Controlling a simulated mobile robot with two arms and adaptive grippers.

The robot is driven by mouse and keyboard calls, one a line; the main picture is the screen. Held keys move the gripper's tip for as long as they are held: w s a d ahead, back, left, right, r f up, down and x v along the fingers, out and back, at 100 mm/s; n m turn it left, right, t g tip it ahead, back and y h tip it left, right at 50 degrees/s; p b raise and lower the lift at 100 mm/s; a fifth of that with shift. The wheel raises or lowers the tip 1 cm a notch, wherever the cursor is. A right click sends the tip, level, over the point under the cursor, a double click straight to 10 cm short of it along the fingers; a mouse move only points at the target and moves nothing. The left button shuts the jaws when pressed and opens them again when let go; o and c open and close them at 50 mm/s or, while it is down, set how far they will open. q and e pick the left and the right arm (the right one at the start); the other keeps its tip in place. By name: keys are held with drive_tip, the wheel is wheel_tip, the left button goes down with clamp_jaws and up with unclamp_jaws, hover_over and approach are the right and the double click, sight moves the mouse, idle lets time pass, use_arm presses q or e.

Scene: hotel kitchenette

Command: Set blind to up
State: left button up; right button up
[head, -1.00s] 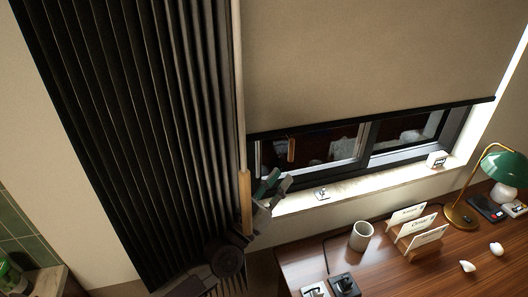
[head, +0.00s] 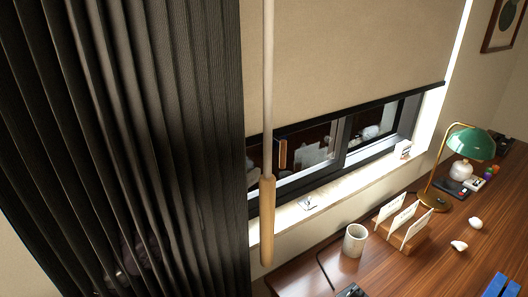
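The beige roller blind (head: 350,60) hangs partly lowered over the window, its dark bottom bar (head: 350,109) slanting above the open strip of glass. A pale wand with a wooden handle (head: 267,222) hangs in front of the blind's left side, beside the dark curtain. No gripper touches the handle. My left gripper (head: 138,262) shows only as a dim dark shape among the curtain folds at the lower left, well left of the handle. Its fingers are too dark and covered to read. My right gripper is not in view.
The dark pleated curtain (head: 130,120) fills the left side. Below the window are a sill (head: 340,189) and a wooden desk (head: 400,270) with a cup (head: 355,240), a card holder (head: 402,232) and a green lamp (head: 470,143). Space right of the handle is open.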

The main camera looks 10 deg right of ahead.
sight(281, 152)
use_arm(q)
drive_tip(key=p+x, duration=0.1)
drive_tip(key=x, duration=0.5)
drive_tip(key=shift+s+r, duration=0.1)
drive_tip(key=shift+r, duration=0.05)
drive_tip(key=p+x, duration=0.1)
drive_tip(key=x, duration=0.4)
drive_tip(key=shift+d+p, duration=0.15)
drive_tip(key=shift+p, duration=0.2)
drive_tip(key=shift+w+d, duration=0.2)
drive_tip(key=shift+w, duration=0.15)
drive_tip(key=shift+w+d+f, duration=0.1)
drive_tip(key=shift+d+f, duration=0.05)
drive_tip(key=shift+f, duration=0.1)
clamp_jaws()
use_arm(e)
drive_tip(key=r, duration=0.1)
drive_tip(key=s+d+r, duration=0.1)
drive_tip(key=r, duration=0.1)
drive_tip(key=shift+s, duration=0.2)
